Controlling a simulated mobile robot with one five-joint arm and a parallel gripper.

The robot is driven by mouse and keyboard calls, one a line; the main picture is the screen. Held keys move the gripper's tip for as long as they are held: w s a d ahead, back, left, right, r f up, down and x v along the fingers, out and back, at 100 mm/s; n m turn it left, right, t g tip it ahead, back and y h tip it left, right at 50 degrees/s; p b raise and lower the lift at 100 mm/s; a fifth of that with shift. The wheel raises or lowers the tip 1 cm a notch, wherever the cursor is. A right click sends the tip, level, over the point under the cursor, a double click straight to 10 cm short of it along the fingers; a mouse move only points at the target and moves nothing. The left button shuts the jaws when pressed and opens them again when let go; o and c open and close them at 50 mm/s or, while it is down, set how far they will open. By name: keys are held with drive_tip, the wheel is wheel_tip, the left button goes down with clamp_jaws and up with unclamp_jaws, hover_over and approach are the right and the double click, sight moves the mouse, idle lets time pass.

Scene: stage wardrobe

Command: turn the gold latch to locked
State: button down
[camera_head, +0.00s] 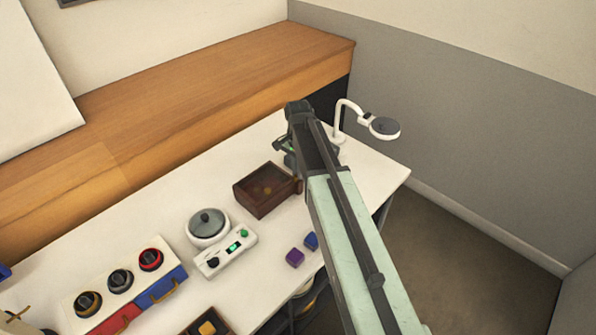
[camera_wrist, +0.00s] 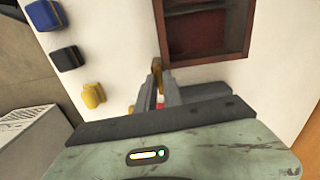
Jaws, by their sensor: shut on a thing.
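In the wrist view the gold latch (camera_wrist: 157,65) is a small gold piece beside the lower left corner of a dark brown box (camera_wrist: 248,30). My gripper (camera_wrist: 158,76) is shut on the latch, with the grey fingertips partly covering it. How far the latch is turned cannot be told. In the head view the brown box (camera_head: 255,206) sits on the white table, to the left of my arm. My gripper (camera_head: 284,147) is partly hidden there by my own arm, and the latch cannot be made out.
A white lamp (camera_head: 344,108) stands behind my arm. Purple (camera_head: 295,258) and blue (camera_head: 311,240) blocks lie in front of the box. A yellow piece (camera_wrist: 92,95) lies left of the gripper.

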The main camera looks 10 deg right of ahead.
drive_tip(key=shift+a+m, duration=0.15)
drive_tip(key=shift+m, duration=0.35)
drive_tip(key=c, duration=1.5)
unclamp_jaws()
drive_tip(key=shift+r, duration=0.1)
wheel_tip(320, 180, up, 8)
drive_tip(key=p, duration=0.8)
drive_tip(key=shift+f, duration=0.2)
